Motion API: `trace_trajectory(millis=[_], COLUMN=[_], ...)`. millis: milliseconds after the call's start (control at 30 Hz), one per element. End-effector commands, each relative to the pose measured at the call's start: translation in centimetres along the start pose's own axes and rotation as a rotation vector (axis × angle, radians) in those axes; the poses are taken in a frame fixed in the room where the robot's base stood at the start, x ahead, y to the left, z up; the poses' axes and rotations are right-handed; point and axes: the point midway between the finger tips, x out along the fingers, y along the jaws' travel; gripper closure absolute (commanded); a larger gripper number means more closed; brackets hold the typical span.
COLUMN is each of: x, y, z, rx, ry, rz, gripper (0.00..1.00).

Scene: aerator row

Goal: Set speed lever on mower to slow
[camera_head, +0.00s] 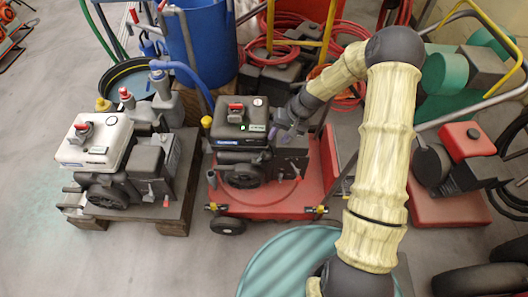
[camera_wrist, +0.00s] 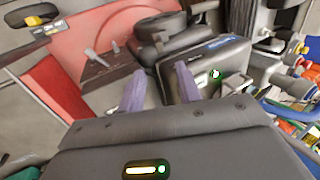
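The mower's red deck (camera_head: 265,203) with its black engine (camera_head: 240,122) stands in the middle of the head view. The engine (camera_wrist: 205,68) and part of the red deck (camera_wrist: 95,25) also show in the wrist view. A small grey lever (camera_wrist: 97,58) stands on a dark slotted panel left of the fingers in the wrist view; its speed markings cannot be read. My gripper (camera_wrist: 161,85) has two purple fingers spread apart, with nothing held between them. In the head view my gripper (camera_head: 283,134) is over the right side of the engine, partly hiding it.
A similar machine with a white-topped engine (camera_head: 95,138) sits on a pallet at left. A blue barrel (camera_head: 196,45) and red hoses (camera_head: 300,28) stand behind. A teal round lid (camera_head: 285,262) is in front. Another red machine (camera_head: 467,142) is at right.

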Motion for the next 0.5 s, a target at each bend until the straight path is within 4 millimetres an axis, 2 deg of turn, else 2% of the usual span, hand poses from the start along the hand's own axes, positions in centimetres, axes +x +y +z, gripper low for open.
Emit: trace_trajectory(millis=[100, 500], x=[2.4, 9.1], y=[0.1, 0.0], z=[0.1, 0.0], rx=[0.000, 0.000], ry=[-0.003, -0.001], rz=[0.000, -0.001], gripper=[0.65, 0.65])
